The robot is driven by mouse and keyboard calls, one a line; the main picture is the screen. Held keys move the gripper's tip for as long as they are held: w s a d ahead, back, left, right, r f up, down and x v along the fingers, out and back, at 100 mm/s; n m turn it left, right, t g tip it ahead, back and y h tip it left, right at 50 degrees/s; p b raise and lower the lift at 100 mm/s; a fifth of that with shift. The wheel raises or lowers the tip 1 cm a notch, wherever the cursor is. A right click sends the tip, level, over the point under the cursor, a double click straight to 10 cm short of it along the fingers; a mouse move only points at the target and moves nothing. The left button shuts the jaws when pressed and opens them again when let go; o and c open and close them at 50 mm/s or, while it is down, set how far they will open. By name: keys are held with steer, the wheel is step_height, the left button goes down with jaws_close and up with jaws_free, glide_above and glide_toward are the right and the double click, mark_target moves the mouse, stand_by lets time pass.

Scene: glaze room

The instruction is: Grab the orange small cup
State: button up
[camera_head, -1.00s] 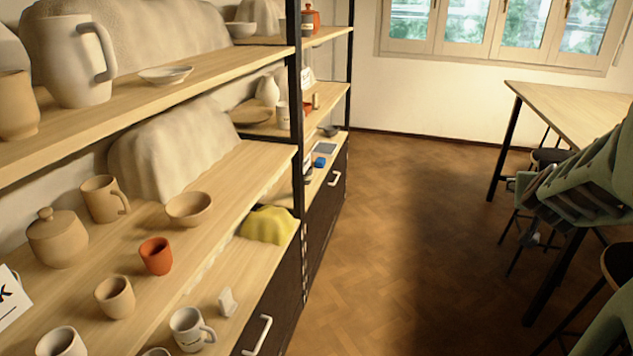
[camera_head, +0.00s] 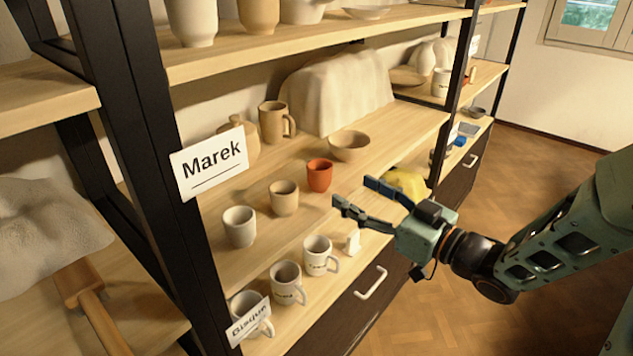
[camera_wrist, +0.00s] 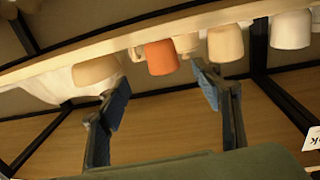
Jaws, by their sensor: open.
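The orange small cup (camera_head: 319,175) stands upright on the middle wooden shelf (camera_head: 262,225) in the head view. It has no handle. My gripper (camera_head: 352,193) is open and empty, a little to the right of the cup and in front of it, with a gap between them. In the wrist view the cup (camera_wrist: 161,57) appears upside down, beyond the fingertips and between the two open fingers (camera_wrist: 160,85). Nothing hides the cup in either view.
A beige cup (camera_head: 284,198) stands left of the orange cup, and a tan bowl (camera_head: 349,145) behind it to the right. A tan mug (camera_head: 276,122) is farther back. Several white mugs (camera_head: 318,256) line the lower front. A yellow cloth (camera_head: 404,183) lies right, behind my gripper.

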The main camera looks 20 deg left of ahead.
mark_target(329, 175)
steer(key=x, duration=0.5)
steer(key=shift+s+a+b, duration=0.15)
steer(key=shift+s+b, duration=0.05)
steer(key=shift+b, duration=0.2)
steer(key=x, duration=0.3)
steer(key=b+x, duration=0.1)
steer(key=x, duration=0.1)
steer(key=shift+w+a+r, duration=0.25)
steer(key=shift+r, duration=0.05)
steer(key=c, duration=1.4)
steer(key=shift+r, duration=0.2)
